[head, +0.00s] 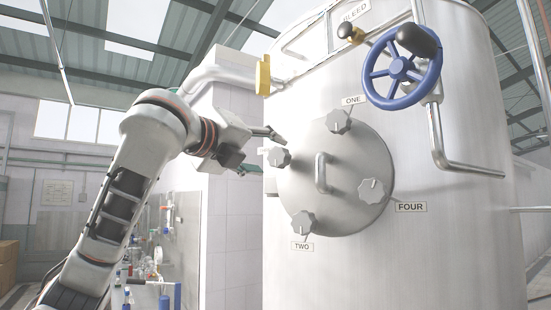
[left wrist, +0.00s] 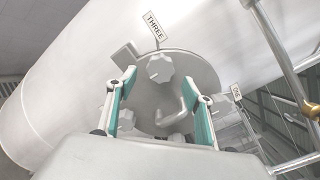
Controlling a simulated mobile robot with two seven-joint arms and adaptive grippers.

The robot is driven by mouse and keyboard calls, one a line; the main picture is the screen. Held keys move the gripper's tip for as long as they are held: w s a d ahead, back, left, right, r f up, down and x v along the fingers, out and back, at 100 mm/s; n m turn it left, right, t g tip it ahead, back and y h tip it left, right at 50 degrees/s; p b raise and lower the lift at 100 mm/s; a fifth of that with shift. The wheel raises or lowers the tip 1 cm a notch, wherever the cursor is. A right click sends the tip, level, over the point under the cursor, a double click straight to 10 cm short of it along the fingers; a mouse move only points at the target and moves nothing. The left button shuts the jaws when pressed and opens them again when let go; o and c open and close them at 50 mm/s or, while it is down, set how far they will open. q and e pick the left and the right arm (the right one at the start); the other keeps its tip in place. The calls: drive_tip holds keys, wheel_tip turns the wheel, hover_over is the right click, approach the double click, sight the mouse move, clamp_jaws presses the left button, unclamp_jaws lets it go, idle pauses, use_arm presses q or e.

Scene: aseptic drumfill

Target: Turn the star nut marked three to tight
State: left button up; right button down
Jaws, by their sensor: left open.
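The grey star nut marked three (head: 279,157) sits on the left side of the round steel hatch cover (head: 350,180). In the left wrist view the nut (left wrist: 160,67) shows below its THREE label (left wrist: 154,26), between and beyond the fingertips. My left gripper (head: 262,154) is open and empty, just left of the nut in the head view. In the left wrist view its green-padded fingers (left wrist: 162,78) stand apart, with a visible gap to either side of the nut. My right gripper is not in view.
Star nuts marked one (head: 338,121), two (head: 302,223) and four (head: 371,190) ring the cover, with a bar handle (head: 321,173) at its middle. A blue handwheel (head: 402,68) and steel pipe (head: 437,135) stand out at upper right. A tiled pillar (head: 225,215) stands left of the tank.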

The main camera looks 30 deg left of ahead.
use_arm(q)
drive_tip(key=s, duration=0.6)
drive_tip(key=shift+d, duration=0.1)
idle(0.3)
drive_tip(key=shift+s+f, duration=0.1)
